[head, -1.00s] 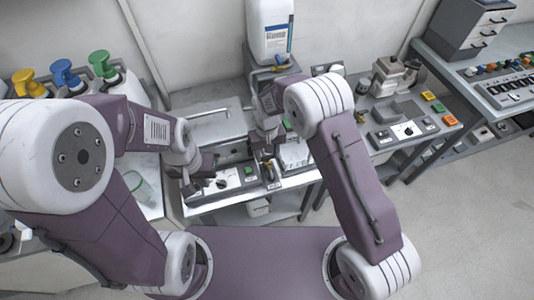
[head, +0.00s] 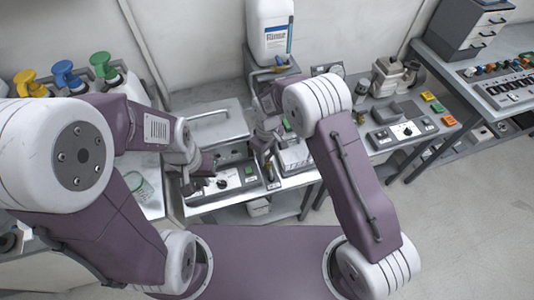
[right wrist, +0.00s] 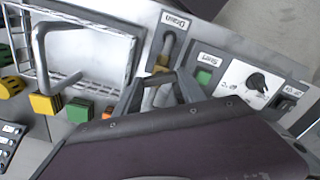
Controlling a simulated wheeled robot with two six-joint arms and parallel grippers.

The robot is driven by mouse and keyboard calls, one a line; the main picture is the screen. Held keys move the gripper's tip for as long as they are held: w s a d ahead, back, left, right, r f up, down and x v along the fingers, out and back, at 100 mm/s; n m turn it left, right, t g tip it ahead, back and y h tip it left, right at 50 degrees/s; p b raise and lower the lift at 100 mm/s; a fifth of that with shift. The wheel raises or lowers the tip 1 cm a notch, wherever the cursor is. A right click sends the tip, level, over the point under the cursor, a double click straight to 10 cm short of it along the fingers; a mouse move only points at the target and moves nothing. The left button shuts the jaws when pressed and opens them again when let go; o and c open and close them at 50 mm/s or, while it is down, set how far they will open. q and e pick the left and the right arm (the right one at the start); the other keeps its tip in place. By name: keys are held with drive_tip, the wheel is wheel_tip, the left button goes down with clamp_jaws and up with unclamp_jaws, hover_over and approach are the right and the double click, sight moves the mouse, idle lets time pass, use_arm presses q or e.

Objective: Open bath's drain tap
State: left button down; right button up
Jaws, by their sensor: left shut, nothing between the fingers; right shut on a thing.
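The bath (head: 238,128) stands on the bench in the head view, with a flat metal lid and bar handle on top. Its front panel (head: 232,180) carries a dial and a green button. The drain tap (right wrist: 164,62) shows in the right wrist view below a label reading "Drain", beside the green Start button (right wrist: 204,77). My right gripper (right wrist: 158,92) is shut on the tap's lever; its dark fingers partly hide the lever. In the head view my right gripper (head: 266,152) is at the panel's right end. My left gripper (head: 194,187) is shut and empty at the panel's left end.
A wire basket (right wrist: 90,50) is close to my right gripper. A white jug (head: 270,30) stands behind the bath. Pump bottles (head: 105,72) stand at the left, and a glass beaker (head: 143,188) is near my left arm. Another control unit (head: 405,130) stands at the right.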

sight(267, 157)
drive_tip(key=n, duration=0.6)
drive_tip(key=shift+w, duration=0.1)
drive_tip(key=n, duration=0.5)
drive_tip(key=shift+n+p, duration=0.3)
drive_tip(key=shift+p, duration=0.05)
idle(0.4)
drive_tip(key=o, duration=1.4)
drive_tip(key=shift+c, duration=0.2)
drive_tip(key=shift+r, duration=0.15)
wheel_tip(267, 157, up, 9)
drive_tip(key=b, duration=0.1)
